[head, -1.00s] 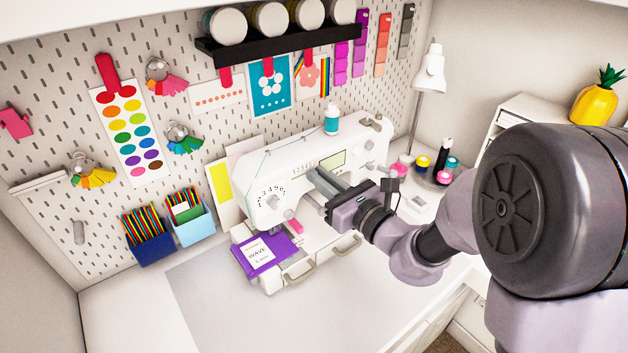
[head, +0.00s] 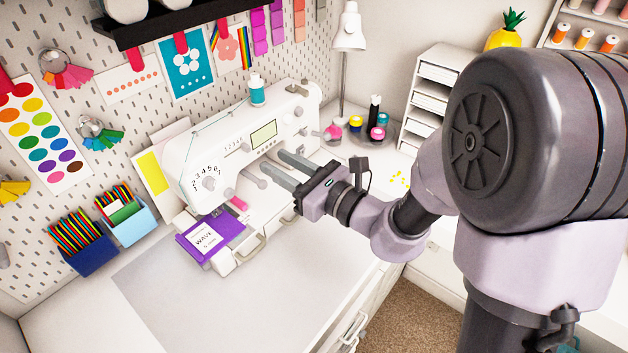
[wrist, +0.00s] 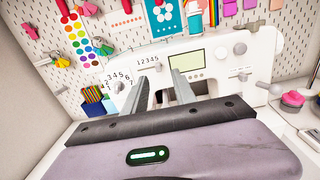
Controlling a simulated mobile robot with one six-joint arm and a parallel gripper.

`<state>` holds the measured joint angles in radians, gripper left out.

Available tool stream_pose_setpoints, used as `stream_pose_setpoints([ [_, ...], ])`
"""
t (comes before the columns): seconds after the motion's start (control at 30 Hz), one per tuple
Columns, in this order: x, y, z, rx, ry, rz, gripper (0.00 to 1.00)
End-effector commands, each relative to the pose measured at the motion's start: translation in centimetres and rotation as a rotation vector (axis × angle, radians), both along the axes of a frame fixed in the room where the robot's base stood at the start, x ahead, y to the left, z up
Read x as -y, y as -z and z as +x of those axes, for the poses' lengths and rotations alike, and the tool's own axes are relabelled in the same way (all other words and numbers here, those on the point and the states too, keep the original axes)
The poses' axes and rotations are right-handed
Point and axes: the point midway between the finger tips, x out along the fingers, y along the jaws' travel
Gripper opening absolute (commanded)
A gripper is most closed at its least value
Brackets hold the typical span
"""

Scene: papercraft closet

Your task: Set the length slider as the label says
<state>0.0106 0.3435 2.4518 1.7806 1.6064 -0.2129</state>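The white sewing machine (head: 290,105) stands against the pegboard. Its front has a small scale numbered from 1 up (head: 233,138), taken as the length slider's scale; the slider's setting is too small to read. A larger numbered dial (head: 208,183) is left of it. A white label (head: 203,238) lies on purple cloth (head: 222,232) by the needle area; it reads "WAVE" with a smaller unreadable line. My gripper (head: 272,160) is open and empty, fingers pointing at the machine front, below the display. In the wrist view, the scale (wrist: 147,60) shows just beyond and between the fingertips (wrist: 158,77).
A grey lever (head: 252,179) sticks out of the machine front near my fingers. Pencil boxes (head: 88,255) are at the left, and small jars (head: 377,125) at the right. The desk front (head: 250,300) is clear.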

Motion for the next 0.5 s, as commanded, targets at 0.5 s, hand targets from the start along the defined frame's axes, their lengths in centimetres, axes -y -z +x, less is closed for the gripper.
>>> stream_pose_setpoints([
  [0.5,6.1,0.5,-5.3,0.004,0.005,-0.001,0.33],
])
